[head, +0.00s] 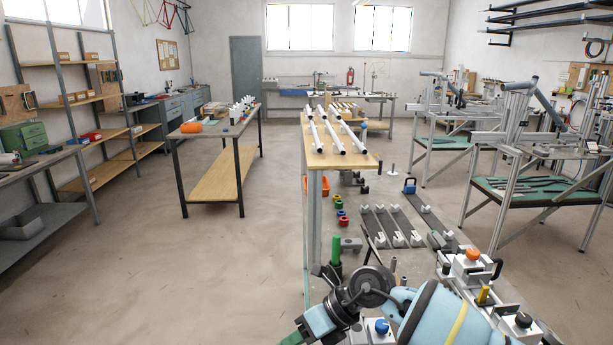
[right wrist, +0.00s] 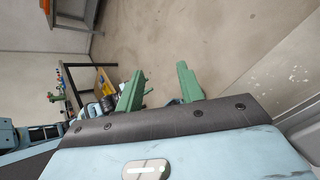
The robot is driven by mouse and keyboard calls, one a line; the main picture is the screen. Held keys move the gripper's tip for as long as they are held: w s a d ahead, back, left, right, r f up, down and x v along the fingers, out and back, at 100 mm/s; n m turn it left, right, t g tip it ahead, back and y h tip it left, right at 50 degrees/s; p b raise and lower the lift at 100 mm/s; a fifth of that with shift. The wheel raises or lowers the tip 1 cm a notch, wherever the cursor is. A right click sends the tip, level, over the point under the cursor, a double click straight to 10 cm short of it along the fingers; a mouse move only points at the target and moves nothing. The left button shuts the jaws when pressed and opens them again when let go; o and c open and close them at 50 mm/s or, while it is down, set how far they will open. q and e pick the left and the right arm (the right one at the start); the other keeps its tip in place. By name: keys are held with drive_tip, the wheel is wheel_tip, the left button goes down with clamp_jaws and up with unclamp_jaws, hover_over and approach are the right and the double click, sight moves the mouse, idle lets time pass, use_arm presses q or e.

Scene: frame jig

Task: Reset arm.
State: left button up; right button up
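My right gripper (right wrist: 160,74) shows in the right wrist view with two green fingers. They stand apart with bare floor visible between them, so it is open and empty. In the head view a light blue and black arm of mine crosses the bottom middle and bends toward the lower left. A bit of green shows at its end at the bottom edge; I cannot make out the fingers there. My left gripper is not identifiable in either view.
A long wooden bench (head: 316,160) with white tubes (head: 328,133) stands ahead. Close by at lower right is a grey fixture (head: 470,268) with an orange knob (head: 473,254). A second table (head: 215,178) stands left, metal frames (head: 498,190) right. The left floor (head: 190,270) is clear.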

drive_tip(key=s+a+r+m+t+y, duration=0.3)
drive_tip(key=a+r+m+t+y, duration=0.2)
drive_tip(key=r+m+t+y, duration=0.45)
drive_tip(key=w+d+f+m+t+h, duration=0.15)
drive_tip(key=d+m+t+h, duration=0.6)
drive_tip(key=m, duration=0.75)
drive_tip(key=s+d+f+m+g+h, duration=0.1)
drive_tip(key=s+d+f+m+h, duration=0.3)
drive_tip(key=d+f+m+h, duration=0.75)
drive_tip(key=s+d+f+m+g, duration=0.2)
drive_tip(key=s+d+f+g, duration=0.2)
drive_tip(key=s, duration=0.5)
drive_tip(key=s+d+f+m+g, duration=0.3)
drive_tip(key=s+d+f+g, duration=0.15)
drive_tip(key=s, duration=0.45)
drive_tip(key=s+d+f+m+g, duration=0.25)
drive_tip(key=s+f+g, duration=0.2)
drive_tip(key=s, duration=0.45)
drive_tip(key=w+a+f+t+y, duration=0.1)
drive_tip(key=w+f+t, duration=0.4)
drive_tip(key=f, duration=0.5)
drive_tip(key=shift+w+a+n+t+y, duration=0.35)
drive_tip(key=shift+a+t, duration=0.25)
drive_tip(key=shift+t, duration=0.5)
